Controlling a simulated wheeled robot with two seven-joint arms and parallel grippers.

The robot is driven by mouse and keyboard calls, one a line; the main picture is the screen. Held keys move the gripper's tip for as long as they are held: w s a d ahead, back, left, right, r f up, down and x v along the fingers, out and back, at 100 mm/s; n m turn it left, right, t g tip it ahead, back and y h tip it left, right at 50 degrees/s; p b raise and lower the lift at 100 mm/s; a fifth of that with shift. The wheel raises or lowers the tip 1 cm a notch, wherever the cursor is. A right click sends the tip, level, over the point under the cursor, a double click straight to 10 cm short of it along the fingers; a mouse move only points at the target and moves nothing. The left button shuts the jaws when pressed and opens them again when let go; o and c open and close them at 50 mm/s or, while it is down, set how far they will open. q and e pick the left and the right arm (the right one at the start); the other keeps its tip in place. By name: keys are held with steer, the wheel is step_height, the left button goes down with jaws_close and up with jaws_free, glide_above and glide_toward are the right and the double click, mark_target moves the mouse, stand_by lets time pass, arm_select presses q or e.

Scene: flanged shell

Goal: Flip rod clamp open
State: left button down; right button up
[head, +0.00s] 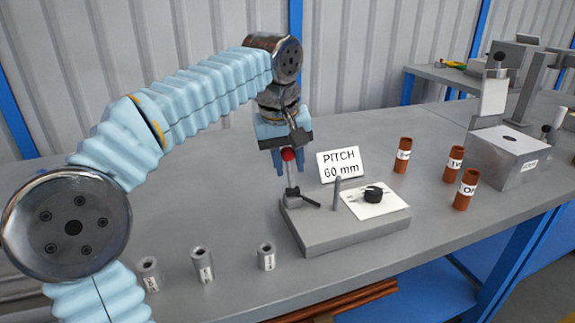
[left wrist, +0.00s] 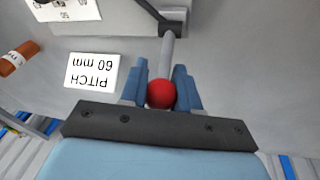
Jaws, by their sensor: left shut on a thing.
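The rod clamp (head: 292,194) stands at the left back corner of a grey base block (head: 330,236). It has a small dark lever at its foot and an upright grey rod topped by a red ball (head: 288,154). My left gripper (head: 290,165) points down over the clamp, with its blue fingers on either side of the red ball. In the left wrist view the red ball (left wrist: 161,94) sits between the two blue fingers, and the rod (left wrist: 167,55) runs away from it to the clamp's dark foot. My right gripper is not in view.
The block also carries a grey pin (head: 337,193) and a white plate with a black knob (head: 374,194). A "PITCH 60 mm" sign (head: 341,164) stands behind. Grey sleeves (head: 202,264) line the front left. Labelled brown cylinders (head: 466,190) and a metal box (head: 508,157) stand right.

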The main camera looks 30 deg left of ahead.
arm_select(q)
steer(key=shift+s+d+t+y+b, duration=0.35)
steer(key=shift+t+y+b, duration=0.25)
steer(key=shift+b, duration=0.05)
steer(key=t+y+b, duration=0.1)
steer(key=b, duration=0.1)
steer(key=s+d+t+y+b, duration=0.1)
steer(key=y+b, duration=0.1)
steer(key=d+t+y+b, duration=0.1)
steer(key=t+b, duration=0.1)
steer(key=shift+s+d+r+m+b, duration=0.15)
steer(key=shift+s+r+m+b, duration=0.15)
steer(key=shift+s+m, duration=0.1)
steer(key=shift+s+d+r+t+y+b, duration=0.1)
steer(key=shift+s+d+t+y+b, duration=0.25)
steer(key=shift+t+y+b, duration=0.6)
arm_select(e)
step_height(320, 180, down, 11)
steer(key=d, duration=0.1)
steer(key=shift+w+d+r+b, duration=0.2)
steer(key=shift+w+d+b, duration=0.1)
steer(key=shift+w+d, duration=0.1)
arm_select(q)
steer(key=shift+g, duration=0.25)
steer(key=c, duration=0.8)
jaws_free()
